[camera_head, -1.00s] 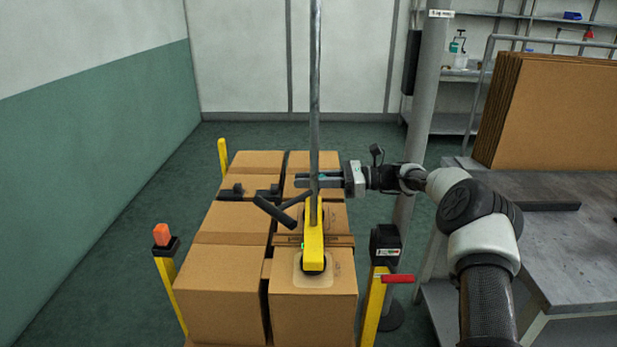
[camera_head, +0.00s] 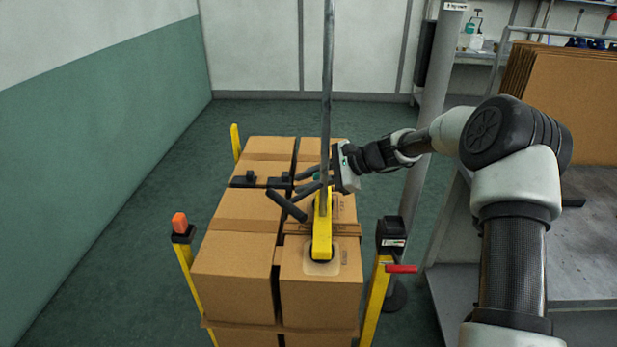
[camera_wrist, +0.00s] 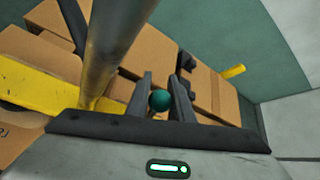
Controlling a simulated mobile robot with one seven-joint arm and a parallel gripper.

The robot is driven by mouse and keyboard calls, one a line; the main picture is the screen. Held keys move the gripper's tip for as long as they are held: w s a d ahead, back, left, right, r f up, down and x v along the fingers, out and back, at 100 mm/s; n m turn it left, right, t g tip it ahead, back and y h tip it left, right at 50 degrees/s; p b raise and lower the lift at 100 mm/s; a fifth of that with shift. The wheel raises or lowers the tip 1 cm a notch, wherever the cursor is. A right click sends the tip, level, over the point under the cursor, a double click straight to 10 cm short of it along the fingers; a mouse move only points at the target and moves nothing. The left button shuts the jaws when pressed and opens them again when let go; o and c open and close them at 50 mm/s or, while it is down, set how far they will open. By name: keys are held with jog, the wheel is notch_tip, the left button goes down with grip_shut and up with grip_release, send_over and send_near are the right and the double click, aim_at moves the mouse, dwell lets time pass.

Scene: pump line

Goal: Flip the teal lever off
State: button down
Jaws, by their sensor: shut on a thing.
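The teal lever shows as a round teal knob (camera_wrist: 160,100) between my two dark fingers in the wrist view. In the head view only a small teal patch (camera_head: 318,177) shows behind the metal pole. My gripper (camera_wrist: 160,82) is shut on the knob. In the head view my gripper (camera_head: 310,181) reaches in from the right, tilted, by the pole. The lever's shaft and base are hidden. A yellow lifter bar (camera_head: 322,230) with a black handle (camera_head: 286,205) hangs at the pole's lower end, over the boxes.
The metal pole (camera_head: 327,90) rises close beside my gripper. Stacked cardboard boxes (camera_head: 235,265) lie below, with yellow posts (camera_head: 372,300) around them. A grey column (camera_head: 425,130) and a workbench (camera_head: 600,240) stand on the right. The floor at left is clear.

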jog(key=shift+s+a+f+h, duration=0.1)
jog(key=shift+s+f+h, duration=0.05)
jog(key=shift+h, duration=0.15)
dwell(0.4)
jog(key=c, duration=1.5)
grip_release()
jog(key=shift+c, duration=0.2)
jog(key=p+v, duration=0.3)
jog(key=v, duration=1.4)
jog(key=shift+s, duration=0.3)
